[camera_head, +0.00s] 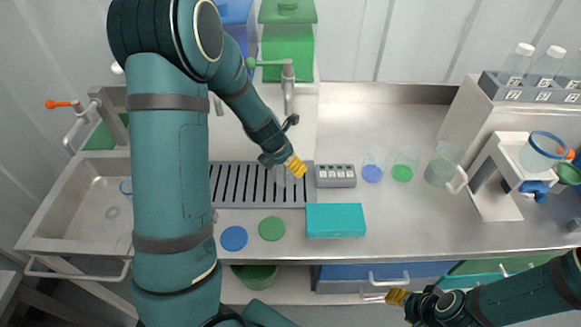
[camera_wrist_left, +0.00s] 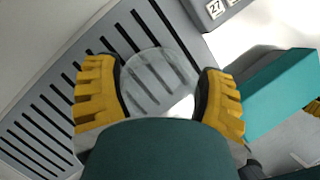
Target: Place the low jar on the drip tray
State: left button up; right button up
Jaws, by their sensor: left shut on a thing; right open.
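My left gripper (camera_head: 296,168) is shut on a clear, round low jar (camera_wrist_left: 158,78), with one yellow finger on each side of it. In the head view the jar is faint, just left of the fingertips. Behind the jar is the grey slotted drip tray (camera_head: 213,200), near its right end; its slots show through the glass in the left wrist view (camera_wrist_left: 28,125). I cannot tell whether the jar's base touches the tray. My right gripper (camera_head: 397,297) is open and empty at the bench's front, lower right.
A numbered grey block (camera_head: 336,183) stands right of the tray, with a teal box (camera_head: 335,231) in front. Blue (camera_head: 234,238) and green (camera_head: 272,228) discs lie before the tray. Glass vessels (camera_head: 443,166) stand farther right. A sink (camera_head: 85,205) is at left; a tap (camera_head: 288,75) is behind.

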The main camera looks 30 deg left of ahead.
pick_arm(q)
jog(key=shift+w+d, duration=0.15)
jog(key=shift+w, duration=0.4)
jog(key=shift+f+b, duration=0.85)
jog(key=shift+f, duration=0.9)
jog(key=shift+s, duration=0.1)
jog(key=shift+f, duration=0.15)
jog(key=o, duration=1.1)
